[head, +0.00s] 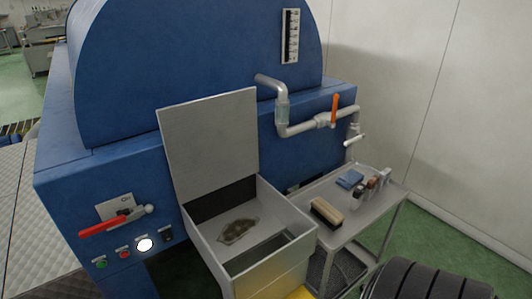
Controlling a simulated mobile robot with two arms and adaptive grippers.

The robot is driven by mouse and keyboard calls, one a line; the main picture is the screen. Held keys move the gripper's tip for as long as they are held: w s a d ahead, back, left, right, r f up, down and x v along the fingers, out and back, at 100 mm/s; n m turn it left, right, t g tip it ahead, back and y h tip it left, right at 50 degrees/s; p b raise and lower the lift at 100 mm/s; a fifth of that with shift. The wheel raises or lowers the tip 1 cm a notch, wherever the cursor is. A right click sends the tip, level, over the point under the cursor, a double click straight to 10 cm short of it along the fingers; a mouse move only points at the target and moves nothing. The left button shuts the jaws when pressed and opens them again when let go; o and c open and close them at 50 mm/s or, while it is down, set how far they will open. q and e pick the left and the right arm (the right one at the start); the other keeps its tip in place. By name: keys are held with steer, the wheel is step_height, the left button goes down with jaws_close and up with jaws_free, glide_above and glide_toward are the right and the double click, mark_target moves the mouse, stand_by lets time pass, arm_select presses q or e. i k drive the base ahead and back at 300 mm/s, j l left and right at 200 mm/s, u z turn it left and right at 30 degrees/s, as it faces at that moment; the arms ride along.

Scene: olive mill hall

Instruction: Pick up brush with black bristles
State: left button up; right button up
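A brush (326,213) with a pale wooden back and a dark side or bristle edge lies on the grey side table (345,223), near its left front edge. The bristles are too small to make out clearly. Both of my grippers are out of view, so nothing shows near the brush.
A blue cloth or pad (350,179) and several small bottles (372,185) stand farther back on the table. A blue machine (190,70) with pipes and an open grey bin (285,203) is to the left. A dark ribbed cylinder (428,283) sits at front right.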

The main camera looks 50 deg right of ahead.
mark_target(324, 211)
steer(key=z, duration=1.35)
